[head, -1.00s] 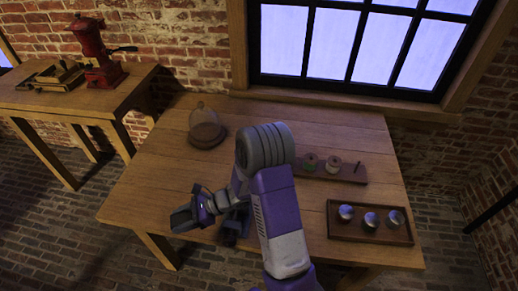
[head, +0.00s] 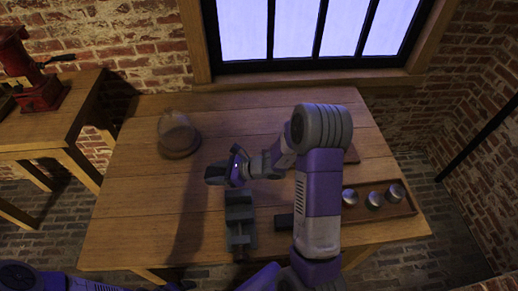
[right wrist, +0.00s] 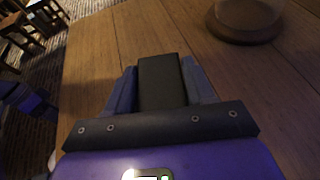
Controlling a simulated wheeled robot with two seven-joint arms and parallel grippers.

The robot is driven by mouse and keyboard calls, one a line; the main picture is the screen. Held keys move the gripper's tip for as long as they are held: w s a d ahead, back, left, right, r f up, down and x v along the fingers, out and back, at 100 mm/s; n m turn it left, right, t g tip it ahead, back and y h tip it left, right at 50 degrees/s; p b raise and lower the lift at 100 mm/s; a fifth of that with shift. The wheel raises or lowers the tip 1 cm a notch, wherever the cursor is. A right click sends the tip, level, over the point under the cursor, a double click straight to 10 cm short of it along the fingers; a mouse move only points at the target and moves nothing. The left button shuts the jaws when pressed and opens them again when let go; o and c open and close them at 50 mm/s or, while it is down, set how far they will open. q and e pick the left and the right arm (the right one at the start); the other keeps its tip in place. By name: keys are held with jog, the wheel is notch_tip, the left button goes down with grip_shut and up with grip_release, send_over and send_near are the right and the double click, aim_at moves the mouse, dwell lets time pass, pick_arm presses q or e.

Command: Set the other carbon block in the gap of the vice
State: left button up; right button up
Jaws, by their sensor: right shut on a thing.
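The vice (head: 240,212) is a dark grey block-shaped tool near the front edge of the table, left of my right forearm. My right gripper (head: 216,174) is just behind and slightly left of the vice in the head view, pointing left. It is shut on a carbon block, a dark flat-sided bar that shows between the two fingers in the right wrist view (right wrist: 162,80). The block is hard to make out in the head view. Whether the vice's gap holds anything is too dark to tell. My left gripper is out of view.
A glass dome on a round wooden base (head: 180,143) stands at the back left of the table. A dark piece (head: 284,221) lies right of the vice, partly behind my forearm. A tray (head: 404,208) with three round metal-topped things is at the right.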

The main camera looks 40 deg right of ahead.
pick_arm(q)
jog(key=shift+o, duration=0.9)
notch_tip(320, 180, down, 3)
jog(key=b, duration=0.2)
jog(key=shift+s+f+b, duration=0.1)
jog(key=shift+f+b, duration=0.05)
jog(key=shift+b, duration=0.25)
pick_arm(e)
jog(key=w+d+m+t+h, duration=0.4)
jog(key=w+d+m+h, duration=0.25)
jog(key=d, duration=0.55)
pick_arm(q)
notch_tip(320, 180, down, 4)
jog(key=b, duration=0.3)
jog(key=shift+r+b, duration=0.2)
jog(key=shift+b, duration=0.15)
pick_arm(e)
jog(key=f, duration=0.8)
jog(key=shift+w+d+f, duration=0.1)
jog(key=shift+w+f, duration=0.15)
jog(key=shift+f, duration=0.1)
jog(key=shift+f, duration=0.15)
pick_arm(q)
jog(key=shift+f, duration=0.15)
pick_arm(e)
jog(key=o, duration=1.2)
